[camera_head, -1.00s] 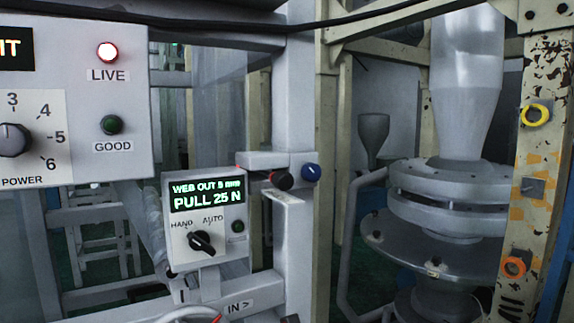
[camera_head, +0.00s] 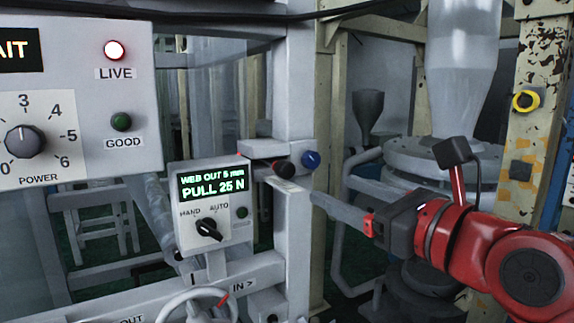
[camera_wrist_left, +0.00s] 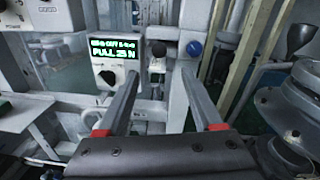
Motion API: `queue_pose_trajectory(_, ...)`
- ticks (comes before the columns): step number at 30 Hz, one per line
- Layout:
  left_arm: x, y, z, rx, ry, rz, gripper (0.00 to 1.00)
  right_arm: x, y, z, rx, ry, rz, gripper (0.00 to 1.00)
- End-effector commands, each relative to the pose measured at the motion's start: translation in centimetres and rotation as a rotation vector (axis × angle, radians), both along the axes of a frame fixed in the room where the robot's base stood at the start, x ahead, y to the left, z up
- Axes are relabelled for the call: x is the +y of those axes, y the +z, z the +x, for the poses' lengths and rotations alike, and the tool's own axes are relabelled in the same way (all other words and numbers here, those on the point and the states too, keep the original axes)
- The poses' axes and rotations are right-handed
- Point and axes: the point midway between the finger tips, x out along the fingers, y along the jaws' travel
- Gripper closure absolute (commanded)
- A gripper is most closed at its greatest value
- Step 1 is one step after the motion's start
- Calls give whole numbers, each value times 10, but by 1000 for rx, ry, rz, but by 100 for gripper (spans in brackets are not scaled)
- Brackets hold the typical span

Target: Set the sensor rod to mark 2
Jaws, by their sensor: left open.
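A grey block on the frame post carries a black-knobbed rod end (camera_head: 284,168), apparently the sensor rod, and a blue knob (camera_head: 311,160) beside it. A pale marked strip (camera_head: 288,186) lies below; its marks are too small to read. My left gripper (camera_head: 316,199) comes in from the right in the head view, its fingers pointing at the strip and knobs. In the left wrist view the gripper (camera_wrist_left: 160,70) is open and empty, with the black knob (camera_wrist_left: 168,49) beyond the gap and the blue knob (camera_wrist_left: 194,47) beyond the right fingertip. Contact cannot be told.
A display box (camera_head: 212,205) left of the post reads "WEB OUT 5 mm, PULL 25 N" above a HAND/AUTO switch. A control panel (camera_head: 80,90) stands at upper left. A hopper machine (camera_head: 420,165) stands behind my arm.

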Motion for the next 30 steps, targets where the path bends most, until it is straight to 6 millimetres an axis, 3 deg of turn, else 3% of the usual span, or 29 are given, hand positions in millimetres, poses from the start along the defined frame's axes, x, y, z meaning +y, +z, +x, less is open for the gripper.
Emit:
queue_pose_trajectory(9,51,5,60,1,7,0,32,0,33,0,0,0,0,26)
queue_pose_trajectory(16,76,3,93,2,5,2,32,0,47,0,0,0,0,26)
queue_pose_trajectory(21,85,1,105,1,3,3,32,0,51,0,0,0,0,26)
queue_pose_trajectory(30,87,0,107,1,2,2,32,0,51,0,0,0,0,26)
